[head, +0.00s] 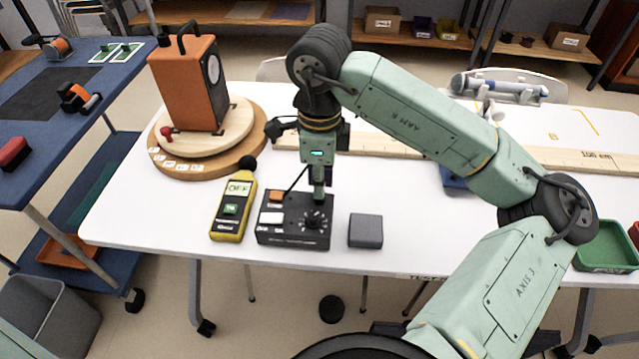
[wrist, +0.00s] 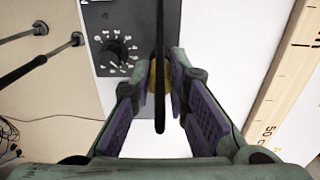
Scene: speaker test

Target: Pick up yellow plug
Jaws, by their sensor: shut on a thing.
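The yellow plug (wrist: 154,76) shows as a small yellow patch between my fingertips in the wrist view. A dark cable or strip (wrist: 160,110) runs down in front of it and hides part of it. My gripper (wrist: 161,78) is shut on the plug, with purple pads on both sides. In the head view my gripper (head: 319,190) points down at the back right of the black control box (head: 293,238), and the plug cannot be made out there. The box's dial (wrist: 118,51) is left of the fingers in the wrist view. Whether the plug still touches the box is hidden.
A yellow sound meter (head: 233,209) lies left of the box, and a grey block (head: 365,231) stands right of it. An orange speaker (head: 188,84) stands on a round wooden turntable (head: 250,140) behind left. A wooden ruler (head: 390,152) lies behind my gripper.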

